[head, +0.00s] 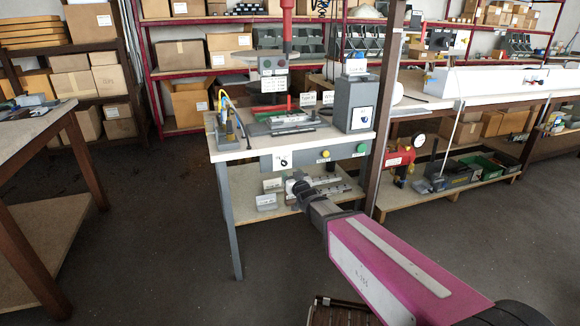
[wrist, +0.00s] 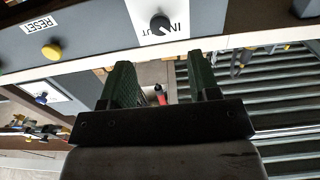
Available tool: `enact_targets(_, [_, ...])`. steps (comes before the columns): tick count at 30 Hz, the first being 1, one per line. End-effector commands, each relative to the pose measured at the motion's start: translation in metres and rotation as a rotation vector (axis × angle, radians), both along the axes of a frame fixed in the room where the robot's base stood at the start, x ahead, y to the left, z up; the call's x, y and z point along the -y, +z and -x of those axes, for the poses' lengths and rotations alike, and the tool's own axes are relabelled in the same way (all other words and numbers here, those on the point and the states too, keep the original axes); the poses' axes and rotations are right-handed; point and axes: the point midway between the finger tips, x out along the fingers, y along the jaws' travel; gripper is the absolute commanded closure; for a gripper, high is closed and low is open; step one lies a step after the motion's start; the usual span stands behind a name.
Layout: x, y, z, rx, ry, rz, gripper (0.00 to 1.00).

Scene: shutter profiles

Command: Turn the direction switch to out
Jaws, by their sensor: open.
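The direction switch is a round black knob on a white plate, set in the grey front panel of the workbench. It shows in the head view (head: 284,159) and at the top of the wrist view (wrist: 160,23), where the plate's IN and OUT lettering appears upside down. I cannot tell which way the knob points. My gripper (wrist: 163,75) is open and empty, its two dark green fingers apart, a little short of the knob and not touching it. In the head view my gripper (head: 299,188) is just below and in front of the panel.
A yellow button (wrist: 51,52) beside a RESET label is on the same panel; a green button (head: 326,153) also shows. The bench top (head: 232,152) carries a fixture and a grey box (head: 356,103). A lower shelf holds metal parts. The floor to the left is clear.

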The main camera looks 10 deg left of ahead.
Motion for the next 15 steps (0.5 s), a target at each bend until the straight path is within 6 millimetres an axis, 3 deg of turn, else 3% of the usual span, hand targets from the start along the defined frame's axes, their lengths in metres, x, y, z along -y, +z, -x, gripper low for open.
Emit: enact_targets(15, [-0.045,-0.001,-0.073,-0.002,-0.001,0.001,0.44])
